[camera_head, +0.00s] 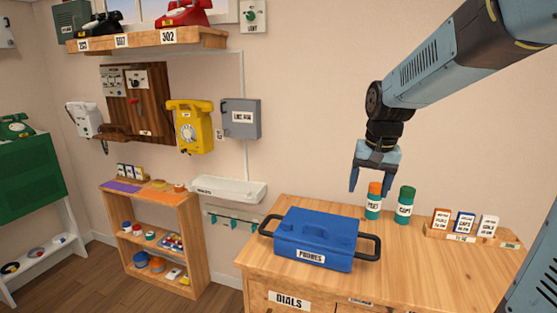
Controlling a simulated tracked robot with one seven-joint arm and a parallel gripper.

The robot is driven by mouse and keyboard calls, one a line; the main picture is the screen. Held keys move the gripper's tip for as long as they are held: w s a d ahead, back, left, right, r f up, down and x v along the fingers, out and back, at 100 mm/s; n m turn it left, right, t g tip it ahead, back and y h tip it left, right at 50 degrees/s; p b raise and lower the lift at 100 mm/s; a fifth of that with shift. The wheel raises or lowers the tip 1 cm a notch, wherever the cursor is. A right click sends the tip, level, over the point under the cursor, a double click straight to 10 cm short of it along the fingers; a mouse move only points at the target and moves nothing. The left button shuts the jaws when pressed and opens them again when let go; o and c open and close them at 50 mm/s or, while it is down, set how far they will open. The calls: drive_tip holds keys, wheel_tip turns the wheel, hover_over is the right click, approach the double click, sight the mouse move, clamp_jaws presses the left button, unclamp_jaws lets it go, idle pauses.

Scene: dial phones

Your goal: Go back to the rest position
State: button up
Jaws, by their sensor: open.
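My gripper (368,181) hangs from my arm at the right of the view, pointing down. Its two fingers are apart and nothing shows between them. It appears above the back part of the wooden desk (415,265), close in the picture to a bottle with an orange cap (374,200). I cannot tell how far it is from that bottle. The rest position itself is not marked in the view.
A yellow phone (190,128) hangs on the wall. A low shelf (150,235) stands left.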

drive_tip(key=s+r+n+t, duration=0.1)
drive_tip(key=s+r, duration=0.1)
drive_tip(key=s, duration=0.7)
drive_tip(key=s+r+n+t, duration=0.1)
drive_tip(key=s+n+t, duration=0.1)
drive_tip(key=s, duration=0.7)
drive_tip(key=shift+s+d+r+t, duration=0.25)
drive_tip(key=shift+d+r+t, duration=0.05)
drive_tip(key=shift+d+r, duration=0.1)
drive_tip(key=shift+c, duration=0.5)
